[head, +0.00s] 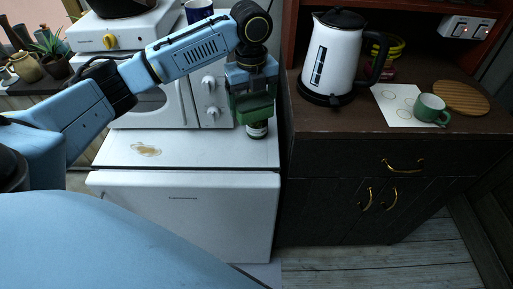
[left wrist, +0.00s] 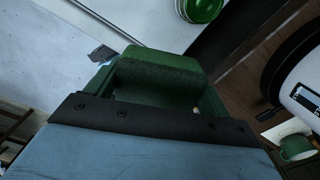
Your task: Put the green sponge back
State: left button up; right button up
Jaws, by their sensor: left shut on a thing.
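The green sponge (left wrist: 158,82) is a dark green block between the fingers of my left gripper. In the head view my left gripper (head: 252,104) is shut on it, above the back right of the white fridge top (head: 200,148). The fingers partly hide the sponge, and its green is hard to part from the gripper there. A small jar (head: 257,130) stands on the fridge top just below the gripper; its green lid shows in the left wrist view (left wrist: 203,8). My right gripper is not in view.
A brown stain (head: 145,150) marks the fridge top at the left. A white microwave (head: 165,103) stands behind. On the dark cabinet at the right are a white kettle (head: 331,58), a green mug (head: 431,109), a paper sheet (head: 394,103) and a round wooden board (head: 461,97).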

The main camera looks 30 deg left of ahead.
pick_arm(q)
jog(key=b, duration=0.1)
send_over(253, 155)
notch_tip(253, 155, down, 12)
jog(key=shift+s+f, duration=0.1)
jog(key=shift+f, duration=0.1)
notch_tip(253, 155, down, 5)
jog(key=shift+r+b, duration=0.1)
jog(key=shift+b, duration=0.35)
jog(key=o, duration=0.7)
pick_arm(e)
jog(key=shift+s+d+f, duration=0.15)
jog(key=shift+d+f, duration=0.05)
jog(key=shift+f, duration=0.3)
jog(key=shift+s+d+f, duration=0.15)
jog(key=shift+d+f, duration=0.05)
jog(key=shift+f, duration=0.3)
pick_arm(q)
notch_tip(253, 155, up, 12)
jog(key=p, duration=0.1)
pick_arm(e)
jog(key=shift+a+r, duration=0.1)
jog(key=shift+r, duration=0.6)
